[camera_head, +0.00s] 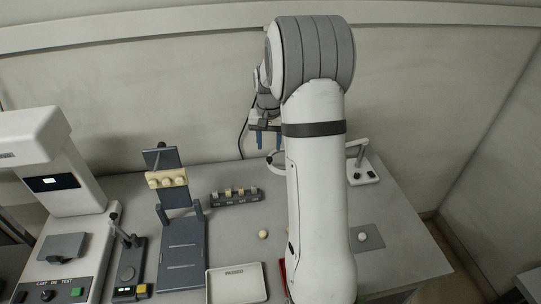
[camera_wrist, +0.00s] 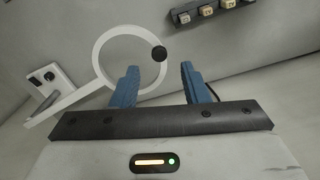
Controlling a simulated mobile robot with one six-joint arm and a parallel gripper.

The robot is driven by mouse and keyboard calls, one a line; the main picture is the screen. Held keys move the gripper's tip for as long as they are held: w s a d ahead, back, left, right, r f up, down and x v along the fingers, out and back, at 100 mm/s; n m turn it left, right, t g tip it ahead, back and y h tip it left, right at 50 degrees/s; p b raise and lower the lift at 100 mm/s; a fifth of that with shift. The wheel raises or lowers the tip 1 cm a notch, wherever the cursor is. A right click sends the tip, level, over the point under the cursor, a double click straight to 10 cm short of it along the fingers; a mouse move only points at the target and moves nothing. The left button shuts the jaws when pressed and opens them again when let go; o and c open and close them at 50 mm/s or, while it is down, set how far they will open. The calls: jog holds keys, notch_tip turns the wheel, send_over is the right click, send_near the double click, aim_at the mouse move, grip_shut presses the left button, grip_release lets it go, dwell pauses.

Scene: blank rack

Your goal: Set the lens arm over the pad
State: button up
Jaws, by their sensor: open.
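The lens arm is a white ring with a black knob on its rim, joined by a bar to a small white base (camera_head: 364,172). In the head view its ring (camera_head: 269,168) shows left of my arm, which hides the middle. In the wrist view the bar (camera_wrist: 73,101) runs from the ring down left, and the black knob (camera_wrist: 159,53) lies between and beyond my fingertips. My gripper (camera_head: 270,146) is open and empty, fingers pointing down above the ring; its blue fingers also show in the wrist view (camera_wrist: 160,68). A grey pad (camera_head: 376,241) lies right of my arm with a pale ball (camera_head: 362,237) on it.
A dark rack (camera_head: 236,202) with several pale blocks stands left of the ring. The wall is close behind.

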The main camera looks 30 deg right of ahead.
aim_at(269, 158)
notch_tip(269, 158, down, 5)
jog(key=shift+b, duration=1.25)
jog(key=shift+r, duration=0.1)
grip_shut()
